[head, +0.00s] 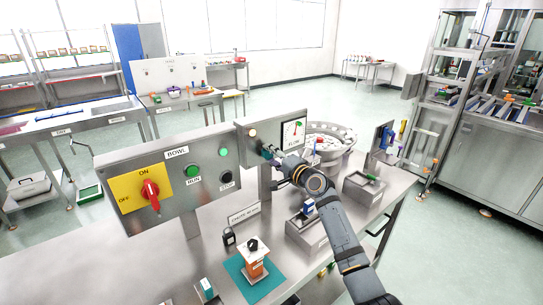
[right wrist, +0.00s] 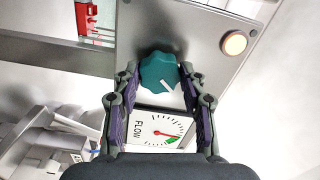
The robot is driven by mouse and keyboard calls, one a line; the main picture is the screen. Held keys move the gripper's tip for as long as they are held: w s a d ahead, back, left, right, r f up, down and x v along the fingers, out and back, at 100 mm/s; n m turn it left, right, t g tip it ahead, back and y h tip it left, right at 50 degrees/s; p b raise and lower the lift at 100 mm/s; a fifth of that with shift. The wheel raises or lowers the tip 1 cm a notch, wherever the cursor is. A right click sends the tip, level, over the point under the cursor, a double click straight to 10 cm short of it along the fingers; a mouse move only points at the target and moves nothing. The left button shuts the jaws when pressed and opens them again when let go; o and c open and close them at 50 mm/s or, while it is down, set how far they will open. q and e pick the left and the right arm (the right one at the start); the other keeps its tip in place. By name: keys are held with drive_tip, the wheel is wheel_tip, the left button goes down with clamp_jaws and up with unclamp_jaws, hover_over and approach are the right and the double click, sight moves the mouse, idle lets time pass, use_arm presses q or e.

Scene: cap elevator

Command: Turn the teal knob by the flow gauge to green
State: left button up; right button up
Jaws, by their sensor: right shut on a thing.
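The teal knob (right wrist: 158,72) is a lobed knob with a white pointer mark, on the grey panel. My right gripper (right wrist: 160,80) is shut on it, one finger on each side. In the head view my right gripper (head: 272,156) reaches the panel and mostly hides the knob. The flow gauge (right wrist: 160,129) has a white face, a red needle and a small green zone; the needle points close to the green zone, at or near its edge. The gauge (head: 293,133) also shows in the head view. My left gripper is not in view.
A pale round lamp (right wrist: 234,43) sits on the panel beside the knob. The BOWL panel (head: 180,178) with a red switch (head: 150,191) and buttons stands to the left. A metal bowl feeder (head: 335,140) is behind my right arm.

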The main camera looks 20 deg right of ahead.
drive_tip(key=o, duration=1.1)
drive_tip(key=shift+o, duration=0.2)
drive_tip(key=v, duration=1.2)
